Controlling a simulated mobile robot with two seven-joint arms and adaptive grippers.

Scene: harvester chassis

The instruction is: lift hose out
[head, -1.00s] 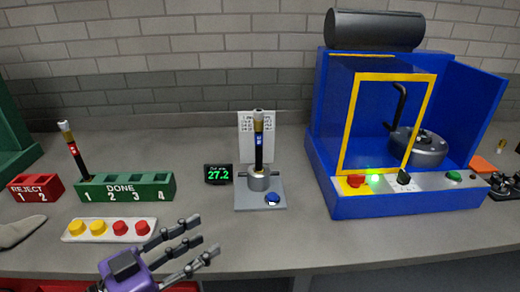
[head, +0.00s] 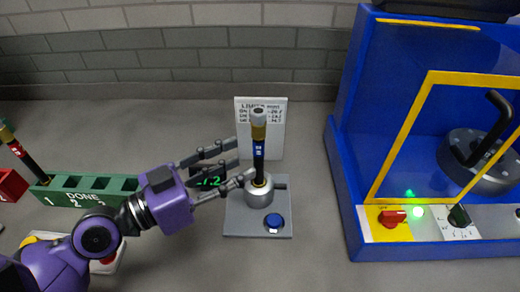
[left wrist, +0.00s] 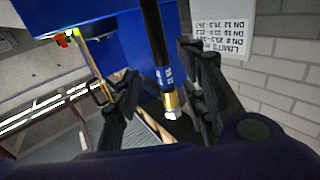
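The hose (head: 258,147) is black with a blue band and a brass fitting at its top. It stands upright in the grey round socket of a fixture (head: 232,221). My left gripper (head: 243,160) has come in from the left, with its fingertips beside the hose. In the left wrist view the hose (left wrist: 155,50) runs between the spread fingers of my left gripper (left wrist: 190,50), with gaps visible on both sides. The gripper is open. My right gripper is not in view.
A small green-digit display (head: 208,182) is partly hidden behind my left fingers. A limits card (head: 275,135) stands behind the fixture. A blue machine (head: 345,150) with a yellow frame stands on the right. The green DONE rack (head: 120,186) stands left, holding another hose (head: 22,155).

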